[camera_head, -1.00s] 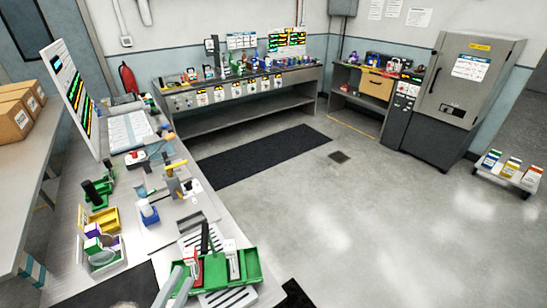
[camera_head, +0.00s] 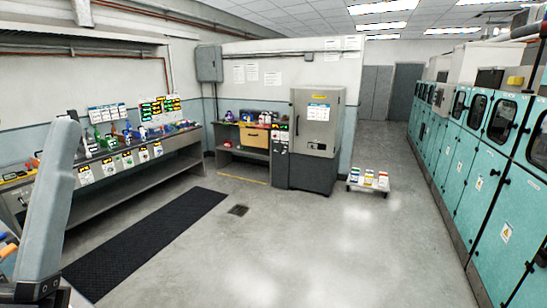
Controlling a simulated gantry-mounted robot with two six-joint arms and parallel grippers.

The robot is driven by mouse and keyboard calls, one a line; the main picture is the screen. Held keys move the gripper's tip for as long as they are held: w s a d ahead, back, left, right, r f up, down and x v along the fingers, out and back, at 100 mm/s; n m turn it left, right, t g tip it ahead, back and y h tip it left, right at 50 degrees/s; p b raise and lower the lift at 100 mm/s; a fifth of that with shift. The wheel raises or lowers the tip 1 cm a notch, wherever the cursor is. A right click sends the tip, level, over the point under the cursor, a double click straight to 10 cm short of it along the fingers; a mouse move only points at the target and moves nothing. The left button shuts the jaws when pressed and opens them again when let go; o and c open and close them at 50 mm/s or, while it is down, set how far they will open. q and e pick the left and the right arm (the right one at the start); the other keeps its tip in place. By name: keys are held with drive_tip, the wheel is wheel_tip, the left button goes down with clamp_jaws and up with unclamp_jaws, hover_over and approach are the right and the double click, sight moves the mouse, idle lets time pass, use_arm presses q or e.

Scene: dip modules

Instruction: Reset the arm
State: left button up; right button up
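A grey arm link of mine stands upright at the left edge of the head view, with a dark joint at its lower end. No gripper fingers show in this view. Neither my left nor my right gripper can be seen, so what they hold, if anything, is hidden.
A long workbench (camera_head: 140,181) with coloured items stands against the left wall. A grey cabinet (camera_head: 312,150) stands at the back, with a low cart (camera_head: 367,188) beside it. Teal cabinets (camera_head: 482,150) line the right. The floor (camera_head: 310,255) between is open, with a black mat (camera_head: 150,240).

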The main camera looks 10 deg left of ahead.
use_arm(q)
wheel_tip(320, 180, up, 27)
drive_tip(key=w+d+n+g+h+p, duration=0.1)
drive_tip(key=h+p, duration=0.3)
drive_tip(key=p, duration=2.4)
drive_tip(key=shift+w+d+n+g+h, duration=0.3)
drive_tip(key=shift+w+d+n, duration=0.3)
drive_tip(key=shift+w, duration=0.25)
drive_tip(key=shift+r, duration=0.1)
